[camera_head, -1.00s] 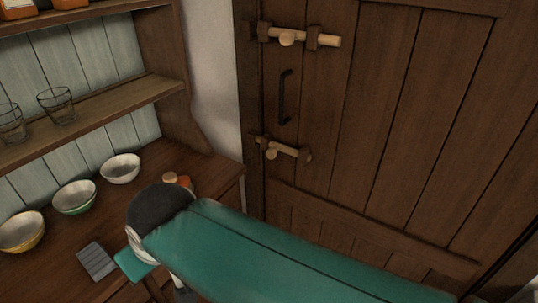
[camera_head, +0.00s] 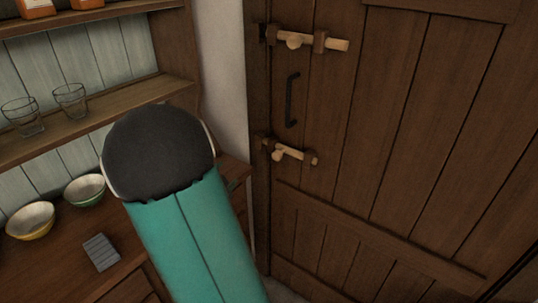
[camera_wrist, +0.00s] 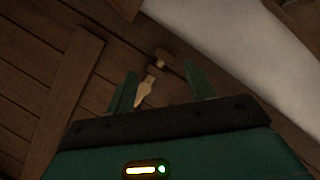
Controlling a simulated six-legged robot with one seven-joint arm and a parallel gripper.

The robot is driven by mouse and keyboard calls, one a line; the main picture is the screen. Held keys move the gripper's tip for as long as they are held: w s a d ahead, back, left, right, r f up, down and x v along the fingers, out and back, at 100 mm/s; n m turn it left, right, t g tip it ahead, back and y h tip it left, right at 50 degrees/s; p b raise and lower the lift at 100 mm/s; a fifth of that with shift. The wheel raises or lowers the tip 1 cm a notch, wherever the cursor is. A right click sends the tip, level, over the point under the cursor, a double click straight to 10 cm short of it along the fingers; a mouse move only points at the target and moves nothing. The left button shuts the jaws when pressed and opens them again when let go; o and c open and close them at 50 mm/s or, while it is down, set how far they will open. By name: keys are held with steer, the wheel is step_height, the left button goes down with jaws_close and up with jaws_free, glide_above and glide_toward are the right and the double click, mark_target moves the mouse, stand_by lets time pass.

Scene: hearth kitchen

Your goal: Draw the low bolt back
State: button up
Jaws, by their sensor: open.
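The low bolt (camera_head: 294,153) is a pale wooden bar with a round knob (camera_head: 278,155), lying across dark brackets on the brown plank door (camera_head: 400,130). The upper bolt (camera_head: 335,44) is a similar bar higher on the door. My gripper is hidden behind my arm in the head view. In the wrist view my gripper (camera_wrist: 159,67) is open, with its two green fingers apart. A pale wooden bolt piece (camera_wrist: 146,92) shows between and beyond the fingers, with a dark bracket (camera_wrist: 162,58) near it. I cannot tell its distance or which bolt it is.
A black door handle (camera_head: 291,100) sits between the bolts. Left of the door, a wooden counter (camera_head: 60,265) holds bowls (camera_head: 30,221) and a grey slab (camera_head: 101,252). A shelf with glasses (camera_head: 70,100) is above. White wall (camera_head: 222,75) separates shelf and door.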

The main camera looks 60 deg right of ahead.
mark_target(276, 157)
steer(key=s+d+m+g+h, duration=0.3)
steer(key=s+d+g, duration=0.2)
steer(key=s, duration=0.3)
steer(key=d, duration=0.4)
steer(key=s+d, duration=0.1)
steer(key=d, duration=0.3)
steer(key=d+f, duration=0.1)
steer(key=d, duration=0.4)
steer(key=shift+s, duration=0.15)
jaws_close()
